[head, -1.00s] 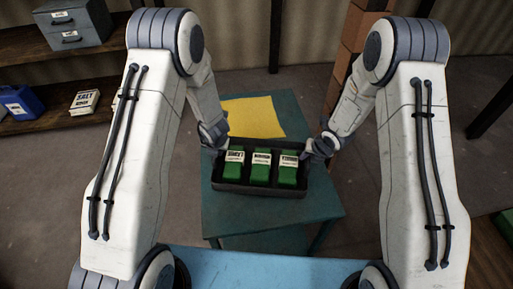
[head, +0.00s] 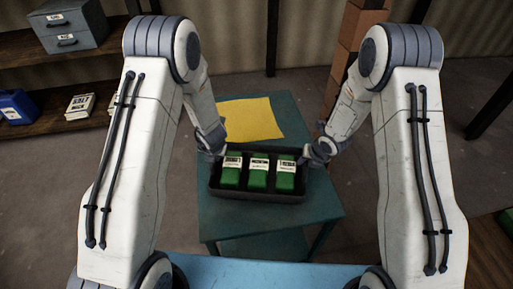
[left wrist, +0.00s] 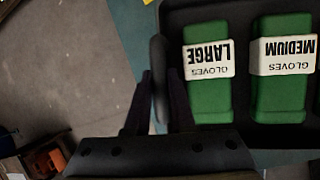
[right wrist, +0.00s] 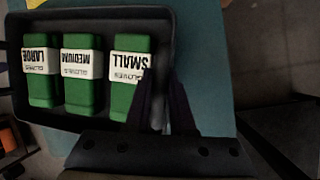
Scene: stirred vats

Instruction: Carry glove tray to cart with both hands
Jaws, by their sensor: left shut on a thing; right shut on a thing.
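The glove tray (head: 258,196) is a dark open box with three green glove boxes side by side. The boxes are large (left wrist: 207,95), medium (right wrist: 80,88) and small (right wrist: 128,95). The tray is over the teal table-like stand (head: 225,222), and I cannot tell whether it touches the top. My left gripper (head: 214,152) is shut on the tray's left end wall, shown close in the left wrist view (left wrist: 162,78). My right gripper (head: 312,156) is shut on its right end wall, also in the right wrist view (right wrist: 166,80). The tray looks about level.
A yellow sheet (head: 250,119) lies on the stand just behind the tray. A light blue surface (head: 265,267) is at the near edge. A shelf (head: 45,140) with a grey drawer unit (head: 65,27) and a blue container (head: 18,106) stands at the left. An orange-brown stack (head: 355,45) is behind right.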

